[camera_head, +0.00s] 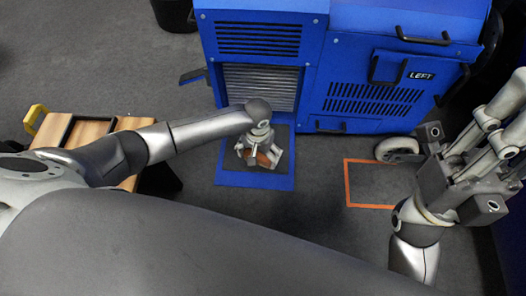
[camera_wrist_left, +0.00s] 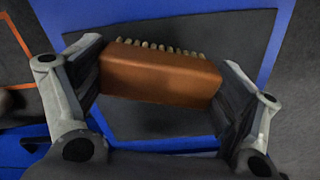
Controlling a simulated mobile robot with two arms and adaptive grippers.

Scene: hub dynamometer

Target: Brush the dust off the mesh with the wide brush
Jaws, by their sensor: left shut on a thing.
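The mesh (camera_head: 262,86) is a grey ribbed panel set upright in the front of a blue machine. My left gripper (camera_head: 262,154) is in front of and below it in the head view, over a blue-edged dark mat (camera_head: 228,178). It is shut on the wide brush (camera_wrist_left: 160,75), a brown block gripped at both ends, with pale bristles along its far edge. The bristles appear apart from the mesh. Only a little of the brush shows in the head view. My right gripper (camera_head: 460,170) is at the right; its finger opening is unclear.
The blue machine (camera_head: 385,75) has slotted vents, black handles and a "LEFT" label. A caster wheel (camera_head: 398,150) and an orange floor outline (camera_head: 347,182) lie to the right. A wooden-topped cart (camera_head: 88,132) stands at the left. Grey floor is clear between cart and machine.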

